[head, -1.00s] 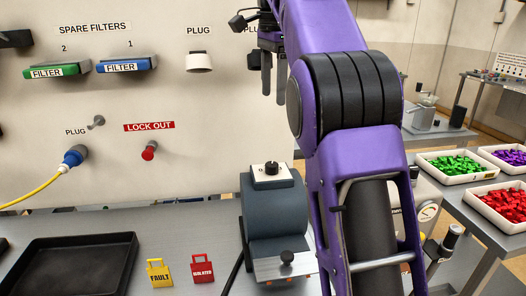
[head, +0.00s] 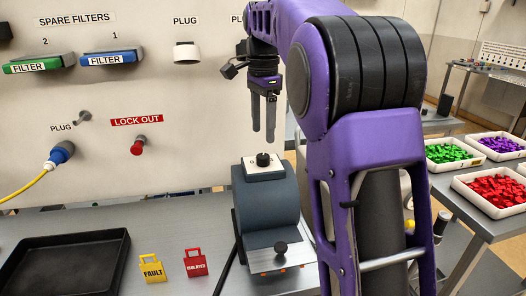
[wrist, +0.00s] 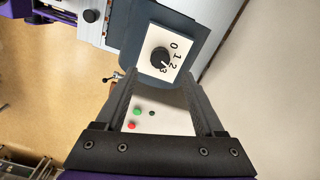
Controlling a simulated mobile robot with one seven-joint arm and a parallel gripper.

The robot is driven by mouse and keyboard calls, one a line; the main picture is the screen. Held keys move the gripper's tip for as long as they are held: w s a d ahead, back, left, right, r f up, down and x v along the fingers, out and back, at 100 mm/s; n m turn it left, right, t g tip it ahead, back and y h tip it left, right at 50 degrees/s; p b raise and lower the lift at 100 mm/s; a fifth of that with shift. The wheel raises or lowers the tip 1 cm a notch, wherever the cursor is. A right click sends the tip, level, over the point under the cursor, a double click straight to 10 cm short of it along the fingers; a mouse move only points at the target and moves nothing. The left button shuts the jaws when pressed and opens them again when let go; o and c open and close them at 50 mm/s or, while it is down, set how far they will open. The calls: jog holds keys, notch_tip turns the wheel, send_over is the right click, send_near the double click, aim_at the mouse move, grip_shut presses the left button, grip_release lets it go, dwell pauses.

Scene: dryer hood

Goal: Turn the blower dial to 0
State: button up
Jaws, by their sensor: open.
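The blower dial (head: 263,159) is a round black knob on a white plate (head: 278,168) on top of the grey-blue blower housing (head: 268,200). In the wrist view the dial (wrist: 160,58) has the numbers 0, 1, 2 and 3 along its right and lower side. A light mark on the knob seems to lie toward 2 or 3, but is too small to read surely. My gripper (head: 263,136) points down, open and empty, above the dial and apart from it. In the wrist view my gripper's fingers (wrist: 160,75) are spread, with the dial just beyond the tips.
A second black knob (head: 281,248) is on the blower's front. A yellow FAULT tag (head: 152,269), a red ISOLATED tag (head: 196,263) and a black tray (head: 62,268) lie to the left. The panel with a plug holder (head: 187,53) stands behind.

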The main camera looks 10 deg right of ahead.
aim_at(263, 156)
notch_tip(263, 156, down, 7)
jog(key=shift+r, duration=0.1)
dwell(0.3)
grip_shut()
